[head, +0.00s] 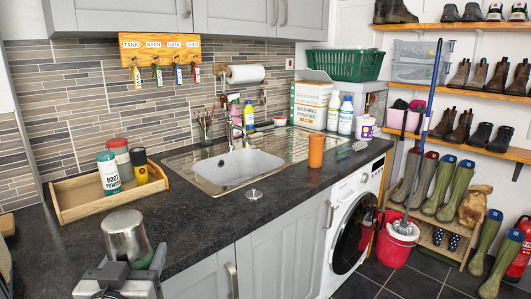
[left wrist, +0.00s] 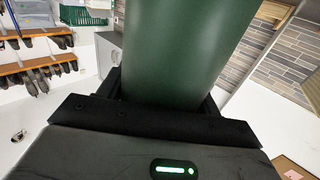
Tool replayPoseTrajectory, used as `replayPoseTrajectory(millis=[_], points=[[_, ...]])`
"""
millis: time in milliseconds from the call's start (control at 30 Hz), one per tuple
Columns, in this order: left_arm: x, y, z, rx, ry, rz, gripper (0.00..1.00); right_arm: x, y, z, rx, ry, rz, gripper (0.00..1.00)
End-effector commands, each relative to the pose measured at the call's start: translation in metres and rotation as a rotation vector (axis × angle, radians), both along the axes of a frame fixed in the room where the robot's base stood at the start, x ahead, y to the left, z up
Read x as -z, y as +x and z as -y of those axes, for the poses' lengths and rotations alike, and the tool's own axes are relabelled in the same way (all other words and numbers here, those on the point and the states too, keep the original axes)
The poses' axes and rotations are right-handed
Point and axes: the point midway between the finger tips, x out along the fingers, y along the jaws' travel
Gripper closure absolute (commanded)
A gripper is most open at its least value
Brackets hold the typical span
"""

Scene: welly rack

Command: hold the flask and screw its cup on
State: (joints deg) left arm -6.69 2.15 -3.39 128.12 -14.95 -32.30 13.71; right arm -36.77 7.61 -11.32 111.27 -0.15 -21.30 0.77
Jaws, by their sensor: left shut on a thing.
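The flask has a dark green body (left wrist: 185,45) that fills the middle of the left wrist view. In the head view a sliver of green shows low at the left, beside a shiny steel cup-shaped piece (head: 125,236). The steel piece stands upright over the gripper; I cannot tell whether it is screwed on or only resting. My left gripper (head: 128,272) is shut around the green body, with a finger on each side in the left wrist view (left wrist: 160,98). It holds the flask in front of the counter's left end. My right gripper is not in view.
The dark counter (head: 205,225) carries a wooden tray (head: 75,212) with containers, a sink (head: 238,168), a small metal knobbed disc (head: 255,195) and an orange tumbler (head: 316,151). The counter's front middle is largely clear. A red bucket (head: 397,245) with a mop stands at right.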

Motion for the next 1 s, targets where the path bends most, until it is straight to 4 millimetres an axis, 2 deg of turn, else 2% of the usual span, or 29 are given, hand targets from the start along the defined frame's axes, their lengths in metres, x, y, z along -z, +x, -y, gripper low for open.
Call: replayPoseTrajectory(millis=[33,133,300,400,1000], points=[[0.017,-0.016,0.007,0.012,-0.003,-0.009,0.86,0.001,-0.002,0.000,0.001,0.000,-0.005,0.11],[0.038,-0.042,0.019,0.035,-0.006,-0.007,0.86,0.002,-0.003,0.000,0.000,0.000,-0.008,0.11],[0.057,-0.074,0.032,0.063,-0.011,-0.002,0.86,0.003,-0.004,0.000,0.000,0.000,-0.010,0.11],[0.061,-0.083,0.036,0.072,-0.014,0.001,0.86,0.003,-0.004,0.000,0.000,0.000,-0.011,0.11],[0.062,-0.087,0.038,0.077,-0.013,0.003,0.86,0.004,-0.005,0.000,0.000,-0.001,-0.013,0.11]])
